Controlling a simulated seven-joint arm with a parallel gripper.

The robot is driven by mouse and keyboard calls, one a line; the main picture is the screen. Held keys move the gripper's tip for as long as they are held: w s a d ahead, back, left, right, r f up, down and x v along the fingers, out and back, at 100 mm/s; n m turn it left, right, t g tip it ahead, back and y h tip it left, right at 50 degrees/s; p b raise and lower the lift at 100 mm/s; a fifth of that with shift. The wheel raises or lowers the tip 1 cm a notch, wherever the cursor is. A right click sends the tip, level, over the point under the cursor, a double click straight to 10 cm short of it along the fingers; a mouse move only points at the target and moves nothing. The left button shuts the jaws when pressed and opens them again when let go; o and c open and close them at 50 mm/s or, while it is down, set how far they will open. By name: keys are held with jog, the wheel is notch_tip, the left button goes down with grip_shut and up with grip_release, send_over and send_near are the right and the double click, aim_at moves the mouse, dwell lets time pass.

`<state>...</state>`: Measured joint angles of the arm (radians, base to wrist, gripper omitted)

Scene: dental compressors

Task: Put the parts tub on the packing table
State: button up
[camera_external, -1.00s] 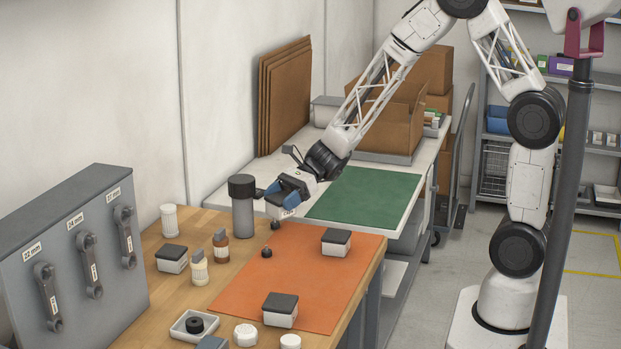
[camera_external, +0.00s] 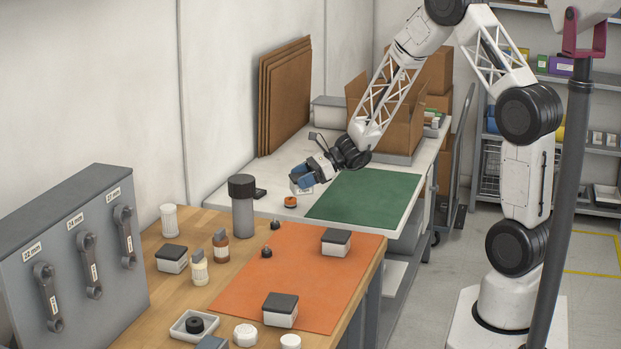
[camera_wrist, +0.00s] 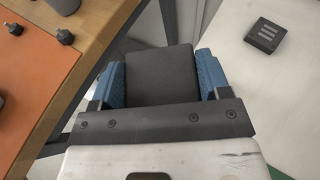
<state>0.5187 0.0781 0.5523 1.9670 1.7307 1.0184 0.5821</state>
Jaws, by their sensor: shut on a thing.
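My gripper (camera_external: 302,180) has blue fingers and is shut on a parts tub (camera_wrist: 160,75) with a dark lid. In the wrist view the tub sits between both fingers (camera_wrist: 161,85), lid toward the camera. In the external view the tub is mostly hidden by the fingers. My gripper holds it in the air above the near left end of the packing table (camera_external: 330,158), which is white with a green mat (camera_external: 368,195). The mat lies to the right of my gripper.
An orange-and-black part (camera_external: 291,202) and a small dark box (camera_external: 260,193) are on the white table near my gripper. An open carton (camera_external: 385,125) stands at its back. Similar dark-lidded tubs (camera_external: 336,241) and a tall grey bottle (camera_external: 242,207) stand on the wooden bench.

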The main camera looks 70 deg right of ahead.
jog(key=d+f+m+h, duration=0.1)
jog(key=d, duration=0.3)
jog(key=s+d+m+t+h, duration=0.1)
jog(key=d, duration=0.4)
jog(key=s+d+f+h, duration=0.1)
jog(key=d, duration=0.4)
jog(key=shift+s+f+m+t, duration=0.25)
jog(key=shift+f+m+t, duration=0.05)
jog(key=shift+m, duration=0.1)
jog(key=w+d, duration=0.2)
jog(key=w, duration=0.2)
jog(key=w+d+f, duration=0.1)
jog(key=w+d, duration=0.2)
jog(key=w, duration=0.2)
jog(key=w+d, duration=0.2)
jog(key=w, duration=0.3)
jog(key=shift+w+d+f, duration=0.1)
jog(key=shift+d+f, duration=0.1)
jog(key=shift+f, duration=0.05)
jog(key=shift+f, duration=1.75)
jog(key=shift+f, duration=0.2)
jog(key=o, duration=1)
